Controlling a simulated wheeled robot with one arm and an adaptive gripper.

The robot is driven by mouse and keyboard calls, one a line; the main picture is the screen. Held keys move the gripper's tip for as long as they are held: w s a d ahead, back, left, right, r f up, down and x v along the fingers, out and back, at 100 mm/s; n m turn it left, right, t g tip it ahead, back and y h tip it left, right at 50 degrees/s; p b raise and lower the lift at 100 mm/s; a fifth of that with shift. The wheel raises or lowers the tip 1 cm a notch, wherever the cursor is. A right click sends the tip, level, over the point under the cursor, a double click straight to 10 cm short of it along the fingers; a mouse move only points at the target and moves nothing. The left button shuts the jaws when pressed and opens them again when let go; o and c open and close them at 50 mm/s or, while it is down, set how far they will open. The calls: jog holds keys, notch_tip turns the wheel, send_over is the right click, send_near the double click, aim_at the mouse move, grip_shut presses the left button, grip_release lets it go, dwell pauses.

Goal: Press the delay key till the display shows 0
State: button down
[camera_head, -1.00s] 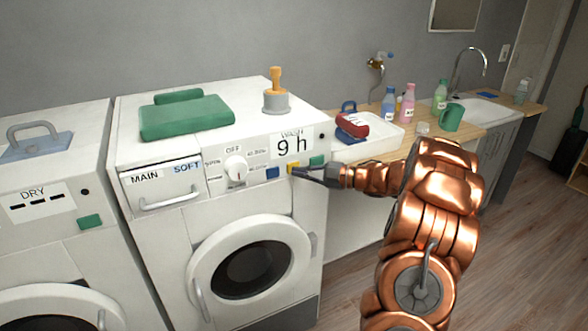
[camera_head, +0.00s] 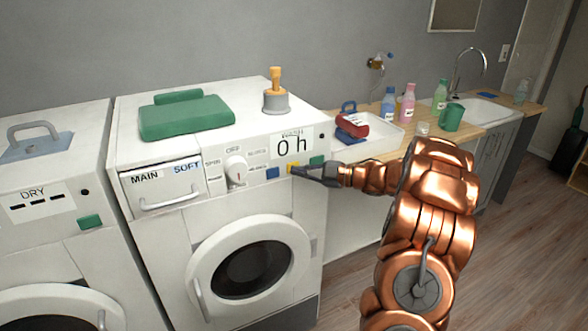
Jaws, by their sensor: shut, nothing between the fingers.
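The washing machine (camera_head: 270,201) stands in the middle with its round door closed. Its display (camera_head: 292,146) reads "0 h" under the word WASH. Below the display sit a blue key (camera_head: 273,173), a yellow key (camera_head: 293,166) and a green key (camera_head: 317,160). My gripper (camera_head: 299,171) is shut and empty, with its tip at the yellow key and covering its lower part. I cannot tell whether the tip touches the key. I cannot read which key is marked delay. A round dial (camera_head: 236,169) is left of the keys.
A dryer (camera_head: 50,240) stands to the left. To the right, a white tray (camera_head: 372,143), bottles (camera_head: 407,105) and a green mug (camera_head: 452,118) line the counter.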

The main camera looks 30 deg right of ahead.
jog(key=shift+s, duration=0.15)
jog(key=shift+s+a+b, duration=0.1)
jog(key=shift+s+b, duration=0.4)
jog(key=shift+s, duration=0.1)
jog(key=shift+s, duration=0.15)
jog(key=s+b, duration=0.1)
jog(key=s, duration=0.1)
jog(key=s+b, duration=0.1)
jog(key=s, duration=0.1)
jog(key=shift+s+a, duration=0.2)
jog(key=shift+s, duration=0.2)
dwell(0.9)
